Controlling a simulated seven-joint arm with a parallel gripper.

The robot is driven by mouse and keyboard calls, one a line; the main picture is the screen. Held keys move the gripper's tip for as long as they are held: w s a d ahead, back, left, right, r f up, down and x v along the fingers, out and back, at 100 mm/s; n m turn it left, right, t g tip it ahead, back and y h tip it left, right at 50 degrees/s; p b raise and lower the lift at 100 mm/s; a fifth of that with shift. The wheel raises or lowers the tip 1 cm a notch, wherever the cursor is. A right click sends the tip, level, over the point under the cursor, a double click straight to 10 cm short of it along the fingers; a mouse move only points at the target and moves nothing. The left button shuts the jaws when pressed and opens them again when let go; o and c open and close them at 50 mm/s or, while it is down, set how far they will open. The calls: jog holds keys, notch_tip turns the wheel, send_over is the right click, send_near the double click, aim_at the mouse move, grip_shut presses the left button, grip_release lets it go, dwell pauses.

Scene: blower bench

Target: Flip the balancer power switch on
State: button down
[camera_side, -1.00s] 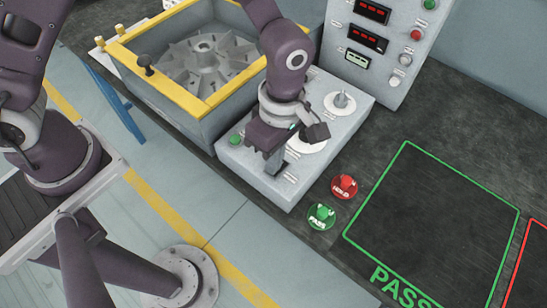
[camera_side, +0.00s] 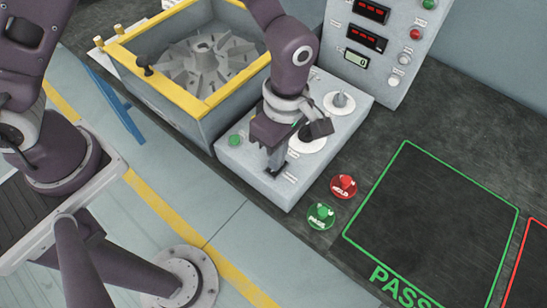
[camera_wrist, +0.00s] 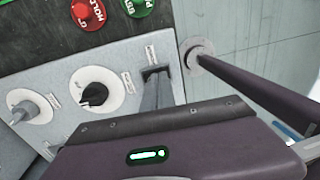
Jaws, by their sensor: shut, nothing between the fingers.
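The sloped grey control box (camera_side: 232,158) stands in front of the yellow-rimmed blower bin. The power switch (camera_side: 275,172) is a small dark rocker near the box's front corner, beside a printed label. My gripper (camera_side: 277,163) is shut and empty, pointing down at the switch. In the wrist view, the gripper's fingers (camera_wrist: 152,88) reach the dark switch (camera_wrist: 157,71) and cover part of it. They look to be at or touching it; contact and the switch's position cannot be made out.
A black-pointer knob (camera_wrist: 95,93) and a grey knob (camera_wrist: 24,111) sit beside the switch. A green button (camera_side: 235,140) is on the same box. Red HOLD (camera_side: 343,186) and green PASS (camera_side: 321,215) buttons are close by. A display panel (camera_side: 385,20) stands behind.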

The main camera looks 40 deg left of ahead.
aim_at(272, 172)
jog(key=shift+w+r, duration=0.1)
jog(key=shift+r, duration=0.05)
notch_tip(272, 172, up, 14)
jog(key=s, duration=0.1)
jog(key=shift+s, duration=0.35)
jog(key=a+r+m+t+h, duration=0.1)
jog(key=a+r+m+t, duration=0.1)
jog(key=a+r+m, duration=0.4)
jog(key=s+a+r+m+t, duration=0.2)
jog(key=s+a+m, duration=0.3)
jog(key=a+m, duration=0.1)
jog(key=s+a+r+m+t+y, duration=0.1)
jog(key=s+a+r+m+t, duration=0.1)
jog(key=s+a+m, duration=0.4)
jog(key=shift+a+t, duration=0.5)
jog(key=shift+a, duration=0.5)
jog(key=shift+r, duration=0.15)
